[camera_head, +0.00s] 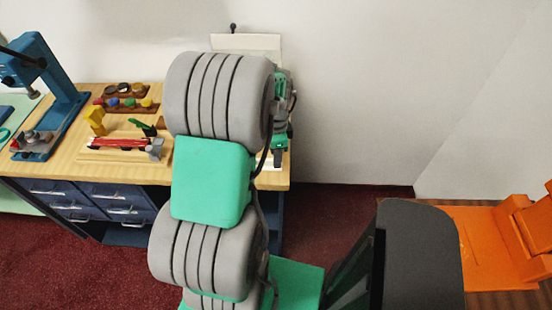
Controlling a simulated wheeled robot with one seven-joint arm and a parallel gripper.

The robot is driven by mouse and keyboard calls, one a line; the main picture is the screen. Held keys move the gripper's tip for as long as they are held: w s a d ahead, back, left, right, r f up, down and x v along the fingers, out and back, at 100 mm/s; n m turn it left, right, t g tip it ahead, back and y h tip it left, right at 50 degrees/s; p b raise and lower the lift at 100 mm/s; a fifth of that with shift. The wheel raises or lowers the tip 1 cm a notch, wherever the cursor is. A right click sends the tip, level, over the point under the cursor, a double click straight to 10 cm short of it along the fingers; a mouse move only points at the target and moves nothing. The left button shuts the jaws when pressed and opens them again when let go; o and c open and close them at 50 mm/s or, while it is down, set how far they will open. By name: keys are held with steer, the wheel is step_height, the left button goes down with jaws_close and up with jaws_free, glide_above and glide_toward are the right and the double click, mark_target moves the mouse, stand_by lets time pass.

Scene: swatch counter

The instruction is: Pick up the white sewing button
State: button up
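I cannot make out the white sewing button; it may be hidden behind my arm or too small to tell. Part of my gripper (278,157) shows past the right side of my arm, low over the right end of the wooden counter (215,181). My arm covers most of it, so its opening and anything between its fingers cannot be seen. A white surface lies at the counter's right end beside the gripper.
A blue press (62,80) stands at the counter's left. Racks with colored round pieces (125,103), a yellow block (95,120) and a red tool (118,143) lie mid-counter. A white panel (246,43) stands behind my arm. An orange object (490,245) is at right.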

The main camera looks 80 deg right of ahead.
jaws_close()
steer(key=shift+r, duration=0.1)
stand_by(0.4)
